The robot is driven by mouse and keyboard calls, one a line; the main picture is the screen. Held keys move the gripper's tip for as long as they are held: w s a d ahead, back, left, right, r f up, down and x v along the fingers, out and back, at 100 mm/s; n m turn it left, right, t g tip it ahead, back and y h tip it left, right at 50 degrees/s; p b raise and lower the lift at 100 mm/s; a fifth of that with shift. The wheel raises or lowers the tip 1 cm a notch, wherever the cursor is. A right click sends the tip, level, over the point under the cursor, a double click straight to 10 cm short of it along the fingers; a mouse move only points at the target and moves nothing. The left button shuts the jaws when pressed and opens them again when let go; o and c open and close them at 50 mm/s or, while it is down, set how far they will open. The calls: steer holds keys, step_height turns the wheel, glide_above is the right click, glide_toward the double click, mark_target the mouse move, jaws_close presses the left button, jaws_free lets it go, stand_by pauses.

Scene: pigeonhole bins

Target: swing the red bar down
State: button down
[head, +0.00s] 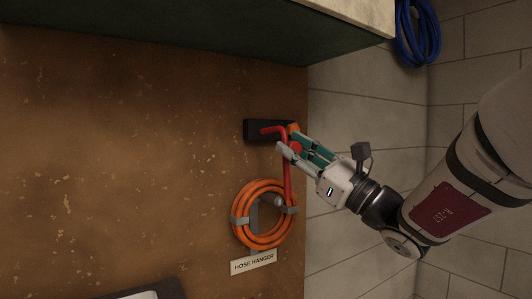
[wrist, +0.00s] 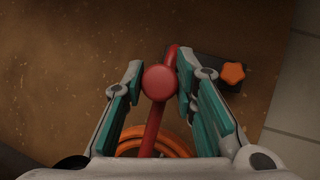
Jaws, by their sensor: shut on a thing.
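The red bar (head: 287,178) is at the right edge of the brown board. Its bent upper end lies in front of a black block (head: 254,130), and its long part runs down across the upper right of an orange hose coil. In the wrist view the red bar (wrist: 153,128) carries a round red knob (wrist: 160,82) facing the camera. My gripper (head: 287,147) is at the knob, and in the wrist view its fingers (wrist: 160,68) lie on both sides of it, shut on the bar. The fingers partly hide the bar in the head view.
An orange star-shaped knob (wrist: 233,73) sits on the black block, close to the right finger. The orange hose coil (head: 238,232) hangs below, over a "HOSE HANGER" label (head: 253,262). A dark green ledge (head: 200,30) juts out above. A blue coil (head: 428,40) hangs at upper right.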

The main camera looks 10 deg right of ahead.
steer(key=shift+w+a+f+b, duration=0.2)
steer(key=shift+f+b, duration=0.15)
steer(key=shift+f, duration=0.35)
steer(key=c, duration=1.3)
jaws_free()
steer(key=shift+s+d, duration=0.15)
steer(key=shift+d, duration=0.05)
steer(key=v, duration=1.1)
steer(key=shift+s+f, duration=0.15)
steer(key=shift+f, duration=0.1)
